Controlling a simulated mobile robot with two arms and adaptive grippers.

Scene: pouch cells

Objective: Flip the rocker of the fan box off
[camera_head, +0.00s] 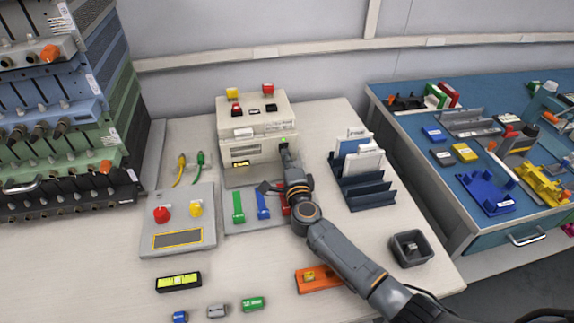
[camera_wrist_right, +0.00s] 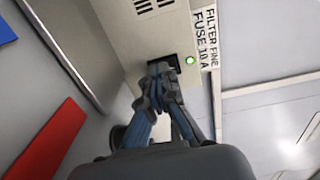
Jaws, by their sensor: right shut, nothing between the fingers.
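A beige box (camera_head: 258,146) with a vent slot and a lit green lamp on its front stands at the back of the table; I take it to be the fan box. Its front also shows in the right wrist view (camera_wrist_right: 135,30), with a dark rocker (camera_wrist_right: 177,60) beside the lit green lamp (camera_wrist_right: 191,60). My right gripper (camera_head: 285,150) is at the right side of this front. In the right wrist view, its shut fingertips (camera_wrist_right: 160,70) are at the rocker and partly hide it. I cannot tell which way the rocker is tilted. My left gripper is not in view.
A beige unit with buttons (camera_head: 255,118) sits above the box. A control panel (camera_head: 179,240) with red and yellow buttons lies to the left. A dark rack (camera_head: 366,192) and an open dark bin (camera_head: 411,262) are on the right. Tools lie along the front.

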